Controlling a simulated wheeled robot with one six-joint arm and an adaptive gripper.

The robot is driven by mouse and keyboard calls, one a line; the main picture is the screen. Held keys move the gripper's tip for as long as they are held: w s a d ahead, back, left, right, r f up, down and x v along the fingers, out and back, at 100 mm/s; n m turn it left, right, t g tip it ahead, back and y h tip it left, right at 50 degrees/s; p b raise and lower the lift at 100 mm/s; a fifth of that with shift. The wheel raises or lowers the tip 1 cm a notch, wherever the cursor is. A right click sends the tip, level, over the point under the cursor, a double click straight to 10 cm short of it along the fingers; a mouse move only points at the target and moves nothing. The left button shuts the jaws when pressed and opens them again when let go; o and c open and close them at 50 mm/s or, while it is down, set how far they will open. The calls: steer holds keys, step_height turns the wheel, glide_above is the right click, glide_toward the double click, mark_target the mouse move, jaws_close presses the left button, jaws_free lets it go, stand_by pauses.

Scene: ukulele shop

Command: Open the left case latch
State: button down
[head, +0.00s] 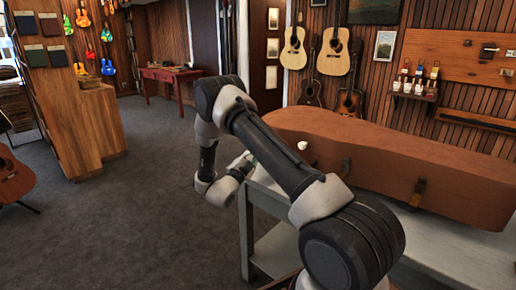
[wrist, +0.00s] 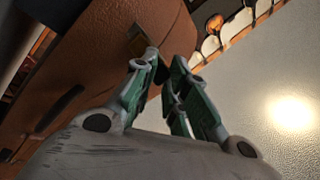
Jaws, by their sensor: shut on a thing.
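The brown instrument case (head: 440,185) lies closed on a grey table in the head view, and its textured side (wrist: 100,60) fills the left of the wrist view. Another latch (head: 419,192) shows on the case's front in the head view. My arm crosses in front of the case's left end there, and my fingertips are not clearly visible.
The grey table (head: 440,245) has bare top in front of the case and a lower shelf. A wooden counter (head: 85,130) stands at the left, with open carpet between. Guitars (head: 333,50) hang on the back wall. A dark strip (wrist: 62,108) marks the case side.

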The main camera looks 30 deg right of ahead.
steer(key=shift+a+f+t+h, duration=0.15)
steer(key=shift+f+t+h, duration=0.45)
steer(key=shift+t+h, duration=0.15)
steer(key=shift+n, duration=0.3)
steer(key=c, duration=1.4)
jaws_free()
steer(key=shift+o, duration=0.2)
steer(key=o, duration=0.3)
steer(key=shift+h, duration=0.25)
step_height(320, 180, up, 9)
steer(key=shift+a+r, duration=0.1)
steer(key=shift+r, duration=0.3)
steer(key=c, duration=0.3)
steer(key=shift+r, duration=0.15)
